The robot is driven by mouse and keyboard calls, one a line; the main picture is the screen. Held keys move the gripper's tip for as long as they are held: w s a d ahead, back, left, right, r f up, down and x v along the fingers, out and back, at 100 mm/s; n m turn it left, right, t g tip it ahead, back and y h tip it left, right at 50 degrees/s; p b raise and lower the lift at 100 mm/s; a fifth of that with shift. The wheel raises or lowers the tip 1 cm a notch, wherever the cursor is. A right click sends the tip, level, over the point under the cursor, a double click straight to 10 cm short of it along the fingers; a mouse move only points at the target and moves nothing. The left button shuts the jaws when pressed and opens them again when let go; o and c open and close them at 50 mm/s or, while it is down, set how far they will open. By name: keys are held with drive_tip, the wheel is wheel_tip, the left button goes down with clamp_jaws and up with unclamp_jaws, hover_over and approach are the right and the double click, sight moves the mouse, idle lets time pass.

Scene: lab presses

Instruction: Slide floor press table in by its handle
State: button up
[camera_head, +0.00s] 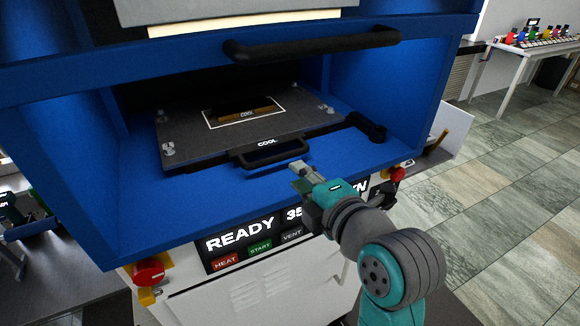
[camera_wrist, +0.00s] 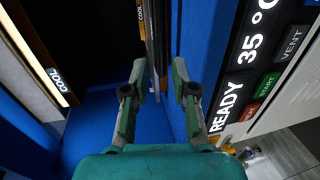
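The floor press table (camera_head: 185,133) is a dark plate inside the blue press, marked COOL and carrying a framed pad. Its black loop handle (camera_head: 275,157) projects from the front edge. My gripper (camera_head: 298,170) is in front of the table, close to the handle's right end. In the wrist view, the two fingers of my gripper (camera_wrist: 160,68) are apart. The thin edge-on table front and handle (camera_wrist: 155,35) show beyond and between the fingertips. I cannot tell whether a finger touches the handle.
A thick black bar handle (camera_head: 315,43) crosses the opening above. Blue side walls (camera_head: 385,90) flank the table. Below is a panel (camera_head: 270,235) reading READY, with a red knob (camera_head: 149,272) at its left. Tiled floor (camera_head: 500,200) lies open to the right.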

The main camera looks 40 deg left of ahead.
drive_tip(key=shift+v, duration=1.2)
drive_tip(key=w+d+f+m+t+h, duration=0.1)
drive_tip(key=d+f+m+t+h, duration=0.45)
drive_tip(key=d+f+m, duration=1.15)
drive_tip(key=s+d+f+m+t+h, duration=0.1)
drive_tip(key=s+d+f+m+h, duration=0.1)
drive_tip(key=s+d+f, duration=0.35)
drive_tip(key=s+d+f+m+t+h, duration=0.2)
drive_tip(key=s+d+f+m, duration=0.1)
drive_tip(key=d+f, duration=0.5)
drive_tip(key=s+d+m+h, duration=0.1)
drive_tip(key=s+d+m, duration=0.2)
drive_tip(key=s, duration=0.4)
drive_tip(key=s+d+r+m+h, duration=0.1)
drive_tip(key=s+d+m+h, duration=0.1)
drive_tip(key=s+d, duration=0.3)
drive_tip(key=s+d+r+m+h, duration=0.1)
drive_tip(key=s+d+m, duration=0.3)
drive_tip(key=s, duration=0.6)
drive_tip(key=shift+h, duration=0.45)
